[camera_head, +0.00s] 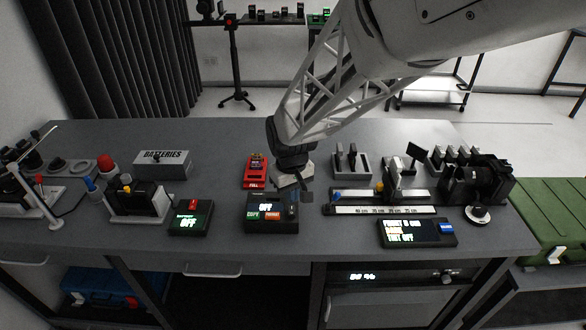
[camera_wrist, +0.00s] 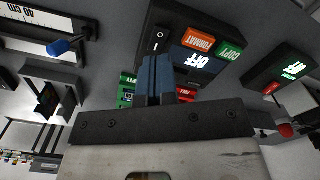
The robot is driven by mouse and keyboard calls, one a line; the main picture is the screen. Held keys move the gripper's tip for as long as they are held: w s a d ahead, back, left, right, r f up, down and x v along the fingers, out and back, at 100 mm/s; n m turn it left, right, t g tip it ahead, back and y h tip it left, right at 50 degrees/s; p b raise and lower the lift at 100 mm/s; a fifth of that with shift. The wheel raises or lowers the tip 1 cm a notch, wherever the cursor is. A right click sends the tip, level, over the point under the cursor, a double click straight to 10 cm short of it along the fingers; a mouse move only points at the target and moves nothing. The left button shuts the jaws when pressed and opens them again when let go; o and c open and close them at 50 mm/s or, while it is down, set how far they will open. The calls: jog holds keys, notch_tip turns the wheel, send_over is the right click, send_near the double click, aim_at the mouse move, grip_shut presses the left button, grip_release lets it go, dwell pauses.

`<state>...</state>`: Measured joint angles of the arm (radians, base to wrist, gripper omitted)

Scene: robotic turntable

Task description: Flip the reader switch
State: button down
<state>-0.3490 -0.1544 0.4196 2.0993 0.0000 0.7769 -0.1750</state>
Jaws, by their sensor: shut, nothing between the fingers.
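The reader is a dark box (camera_head: 258,225) in the middle of the table. Its display reads OFF, with a green COPY button (camera_head: 253,216) and an orange FORMAT button (camera_head: 273,216) below. A dark rocker switch marked I and O sits at its right end; it also shows in the wrist view (camera_wrist: 157,40). My gripper (camera_head: 305,195) is shut and empty, close to the switch end of the reader. In the wrist view its blue-grey fingers (camera_wrist: 155,78) lie together beside the switch. I cannot tell whether they touch it.
A smaller box with an OFF display (camera_head: 190,218) stands left of the reader. A slide rail with a scale (camera_head: 385,210) and a text display box (camera_head: 416,233) stand to the right. A red tray (camera_head: 256,173) lies behind. Bare table separates the reader from the front edge.

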jog(key=shift+r, duration=1.05)
jog(key=shift+s+d+r, duration=0.15)
jog(key=shift+d+r, duration=0.1)
jog(key=s+d+r+m+t, duration=0.1)
jog(key=s+d+r+m, duration=0.1)
jog(key=s+d+r, duration=0.2)
jog(key=s+d+r+m, duration=0.2)
jog(key=s+d+r, duration=0.2)
jog(key=s+d, duration=0.4)
jog(key=s+d+r+m+t, duration=0.1)
jog(key=s+d+r, duration=0.4)
jog(key=s, duration=0.5)
jog(key=shift+s+d+m+t, duration=0.3)
jog(key=shift+d+m, duration=0.3)
jog(key=shift+d, duration=0.35)
jog(key=shift+w, duration=0.15)
